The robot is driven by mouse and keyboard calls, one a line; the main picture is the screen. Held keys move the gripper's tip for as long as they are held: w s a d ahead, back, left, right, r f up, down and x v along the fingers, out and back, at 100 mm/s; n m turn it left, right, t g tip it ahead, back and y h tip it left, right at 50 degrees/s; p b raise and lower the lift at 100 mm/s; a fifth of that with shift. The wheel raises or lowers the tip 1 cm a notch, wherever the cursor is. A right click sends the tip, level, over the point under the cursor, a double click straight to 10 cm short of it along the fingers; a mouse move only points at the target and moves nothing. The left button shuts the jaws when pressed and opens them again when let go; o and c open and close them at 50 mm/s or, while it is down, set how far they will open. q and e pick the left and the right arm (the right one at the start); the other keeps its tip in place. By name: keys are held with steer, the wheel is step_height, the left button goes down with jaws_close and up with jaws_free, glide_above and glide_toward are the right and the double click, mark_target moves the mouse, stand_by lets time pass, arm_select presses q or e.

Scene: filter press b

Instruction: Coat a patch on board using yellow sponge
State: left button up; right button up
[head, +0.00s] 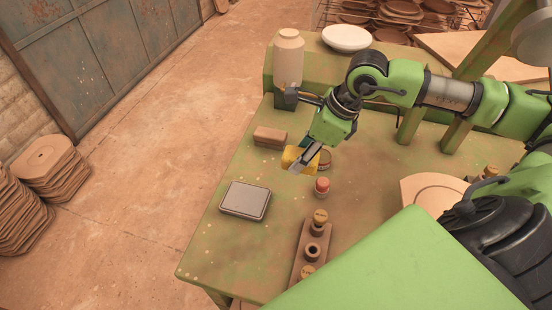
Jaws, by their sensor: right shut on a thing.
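My right gripper (305,160) reaches in from the right and is shut on the yellow sponge (288,156). It holds the sponge over the green table; whether the sponge touches anything below is unclear. The dark fingers hide part of the sponge. A flat rectangular piece with a grey top and dark rim (245,200) lies near the table's left edge, to the lower left of the sponge. I cannot tell for certain whether this is the board. My left gripper is not in view.
A brown block (270,137) lies left of the gripper. A small red-topped jar (322,186) and a round tin (325,158) stand close by. A wooden holder with stoppered bottles (311,250) is nearer. A tall pale bottle (288,60) stands at the back.

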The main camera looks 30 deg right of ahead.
stand_by(0.4)
steer(key=shift+w+a+p, duration=0.3)
steer(key=shift+a+p, duration=0.05)
steer(key=shift+p, duration=0.25)
steer(key=w+a+f+p, duration=0.2)
steer(key=w+a+p, duration=0.1)
steer(key=a+p, duration=0.3)
steer(key=p, duration=0.3)
glide_above(241, 198)
step_height(241, 198, down, 2)
steer(key=shift+s+d+f+b, duration=0.15)
steer(key=shift+f+b, duration=0.4)
steer(key=shift+f, duration=0.4)
steer(key=shift+s+d+f+b, duration=0.1)
steer(key=shift+d+f+b, duration=0.1)
steer(key=shift+f+b, duration=0.55)
steer(key=shift+s+d+f+b, duration=0.15)
steer(key=shift+f+b, duration=0.15)
steer(key=shift+f, duration=0.85)
steer(key=shift+f+b, duration=0.45)
steer(key=shift+f, duration=0.05)
steer(key=shift+s+f, duration=0.1)
